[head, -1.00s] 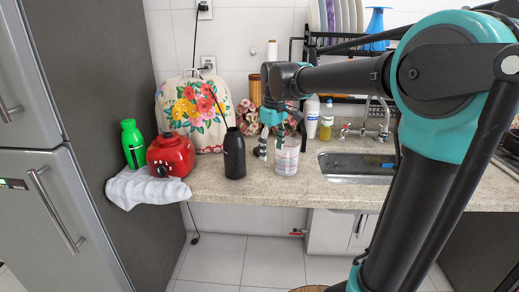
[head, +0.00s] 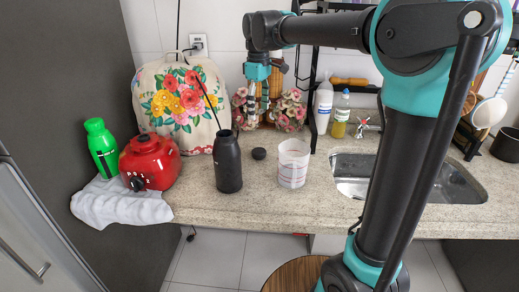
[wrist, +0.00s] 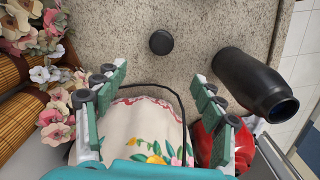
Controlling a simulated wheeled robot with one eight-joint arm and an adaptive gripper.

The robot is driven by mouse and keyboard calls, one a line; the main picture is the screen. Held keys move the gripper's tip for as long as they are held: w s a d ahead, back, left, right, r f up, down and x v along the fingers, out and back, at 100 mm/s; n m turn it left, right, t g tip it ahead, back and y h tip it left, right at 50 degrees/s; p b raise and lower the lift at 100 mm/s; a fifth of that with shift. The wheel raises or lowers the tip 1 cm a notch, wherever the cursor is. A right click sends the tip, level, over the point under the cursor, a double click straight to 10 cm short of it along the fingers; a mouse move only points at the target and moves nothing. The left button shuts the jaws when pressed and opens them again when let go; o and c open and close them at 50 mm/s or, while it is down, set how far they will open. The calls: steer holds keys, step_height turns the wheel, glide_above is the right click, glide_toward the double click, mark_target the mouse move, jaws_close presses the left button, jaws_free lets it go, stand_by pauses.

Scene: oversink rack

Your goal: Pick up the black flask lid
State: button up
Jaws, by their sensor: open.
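The black flask lid (head: 259,153) is a small dark disc lying on the granite counter, between the black flask and a clear measuring cup. It also shows in the wrist view (wrist: 161,42), in front of my fingers and apart from them. The open black flask (head: 228,163) stands upright on the counter; it shows at the right of the wrist view (wrist: 256,84). My gripper (head: 262,92) is above the back of the counter, in front of the flowers. In the wrist view its fingers (wrist: 160,90) are spread wide with nothing between them.
The measuring cup (head: 293,163) stands right of the lid. A flowered cover (head: 184,104), red blender base (head: 149,162), green bottle (head: 102,148) and white cloth (head: 121,202) are left. Flower pots (head: 290,110) stand behind. The sink (head: 430,180) is right. Counter around the lid is clear.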

glide_above(259, 150)
step_height(259, 150, down, 11)
steer(key=shift+w+a+f, duration=0.1)
steer(key=shift+w+f, duration=0.05)
steer(key=shift+s+f, duration=0.2)
steer(key=shift+f, duration=2.6)
steer(key=shift+c, duration=0.6)
steer(key=c, duration=0.9)
